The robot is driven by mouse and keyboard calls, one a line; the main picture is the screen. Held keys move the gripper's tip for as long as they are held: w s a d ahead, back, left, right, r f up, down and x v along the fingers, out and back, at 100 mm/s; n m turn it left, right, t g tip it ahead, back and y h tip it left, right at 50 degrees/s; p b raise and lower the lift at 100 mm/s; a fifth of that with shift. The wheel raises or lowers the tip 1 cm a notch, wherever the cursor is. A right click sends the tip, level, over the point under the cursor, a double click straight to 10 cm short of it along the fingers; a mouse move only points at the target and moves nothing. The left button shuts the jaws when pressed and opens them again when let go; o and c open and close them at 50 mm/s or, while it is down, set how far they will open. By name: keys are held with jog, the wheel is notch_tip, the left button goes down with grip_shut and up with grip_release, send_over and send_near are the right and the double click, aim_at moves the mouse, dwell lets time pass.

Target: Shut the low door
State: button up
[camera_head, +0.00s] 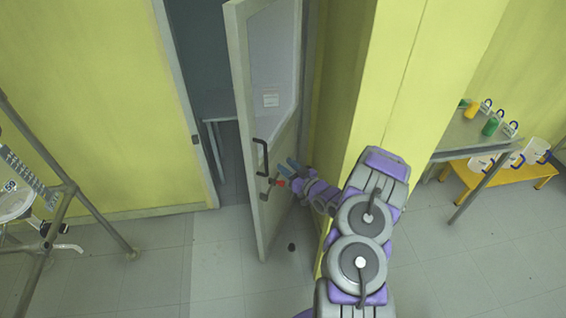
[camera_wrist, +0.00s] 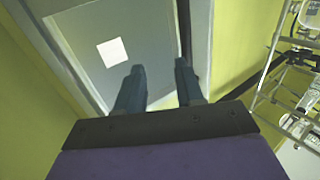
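The door (camera_head: 243,90) is grey-white with a slanted window panel and stands ajar, swung out from its frame. A dark handle (camera_head: 261,158) is on its face near the free edge, with a lever and a small red part (camera_head: 281,183) below. My gripper (camera_head: 284,166) is at the door's right-hand face, close to the handle; I cannot tell whether it touches. In the wrist view, my gripper's two dark fingers (camera_wrist: 158,75) are apart with nothing held between them. The door (camera_wrist: 80,35) with a white square sign (camera_wrist: 113,52) lies beyond them.
The dark doorway (camera_head: 205,60) is open left of the door. A yellow wall corner (camera_head: 375,80) stands close to my arm. A metal frame (camera_head: 62,220) is at left; a table with bottles (camera_head: 465,135) and a yellow bench (camera_head: 490,185) are at right. A small dark stop (camera_head: 291,247) is on the floor.

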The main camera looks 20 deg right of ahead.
jog(key=p+v, duration=0.1)
jog(key=v, duration=1.3)
jog(key=shift+s+a, duration=0.2)
jog(key=shift+s, duration=0.15)
